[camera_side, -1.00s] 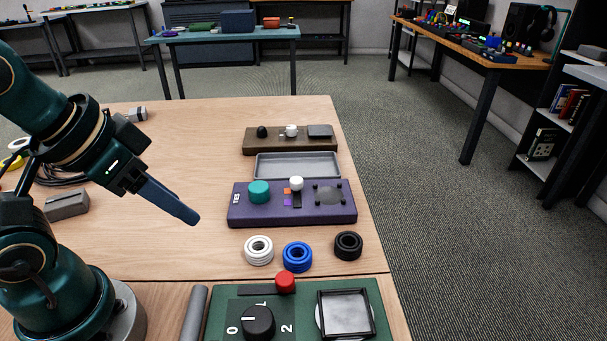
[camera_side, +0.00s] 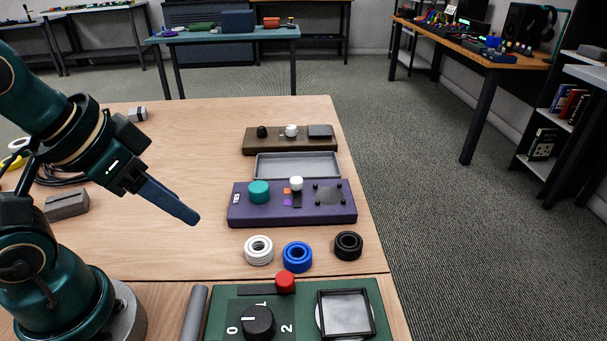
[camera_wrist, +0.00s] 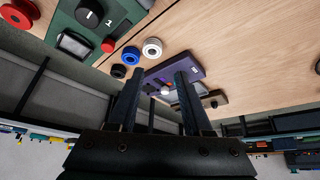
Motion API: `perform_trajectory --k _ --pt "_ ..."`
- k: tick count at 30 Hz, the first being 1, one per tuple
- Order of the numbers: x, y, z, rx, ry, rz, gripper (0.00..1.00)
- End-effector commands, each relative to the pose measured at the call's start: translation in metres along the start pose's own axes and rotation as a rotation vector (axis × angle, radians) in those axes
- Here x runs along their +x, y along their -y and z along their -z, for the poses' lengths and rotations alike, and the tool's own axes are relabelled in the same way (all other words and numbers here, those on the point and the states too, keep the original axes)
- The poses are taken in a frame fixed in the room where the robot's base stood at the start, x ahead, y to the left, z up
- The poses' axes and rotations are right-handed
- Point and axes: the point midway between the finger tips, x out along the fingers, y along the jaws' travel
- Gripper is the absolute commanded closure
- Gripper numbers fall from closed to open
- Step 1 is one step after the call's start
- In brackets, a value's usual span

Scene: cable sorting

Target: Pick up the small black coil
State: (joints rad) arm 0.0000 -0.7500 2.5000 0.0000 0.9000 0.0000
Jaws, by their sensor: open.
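The small black coil (camera_side: 348,246) lies flat on the wooden table near its right edge, to the right of the blue coil (camera_side: 297,257) and the white coil (camera_side: 259,250). The black coil also shows in the wrist view (camera_wrist: 118,71), beside the blue and white coils. My gripper (camera_side: 192,220) hangs above the table, left of the coils and apart from all of them. In the wrist view its two fingers (camera_wrist: 158,82) are spread apart with nothing held between them.
A purple panel (camera_side: 240,214) with a teal knob stands behind the coils, with a grey tray (camera_side: 297,157) and a brown panel (camera_side: 255,148) beyond. A green panel (camera_side: 222,308) with a dial and red button (camera_side: 285,282) is in front. Table left of the coils is clear.

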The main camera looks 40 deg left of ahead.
Motion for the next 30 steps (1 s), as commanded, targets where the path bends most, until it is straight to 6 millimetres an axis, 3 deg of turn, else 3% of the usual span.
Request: perform_trajectory --k 3,4,7,19,24,30 --pt "0.000 0.000 0.000 0.000 0.000 0.000 0.50" --pt "0.000 0.000 0.000 0.000 0.000 0.000 0.42" --pt "0.000 0.000 0.000 0.000 0.000 0.000 0.05" --pt "0.000 0.001 0.002 -0.038 -0.011 0.003 0.05" --pt "-0.010 0.005 0.046 -0.140 -0.110 0.022 0.05" --pt "-0.002 -0.003 0.097 -0.192 -0.135 0.018 0.05"
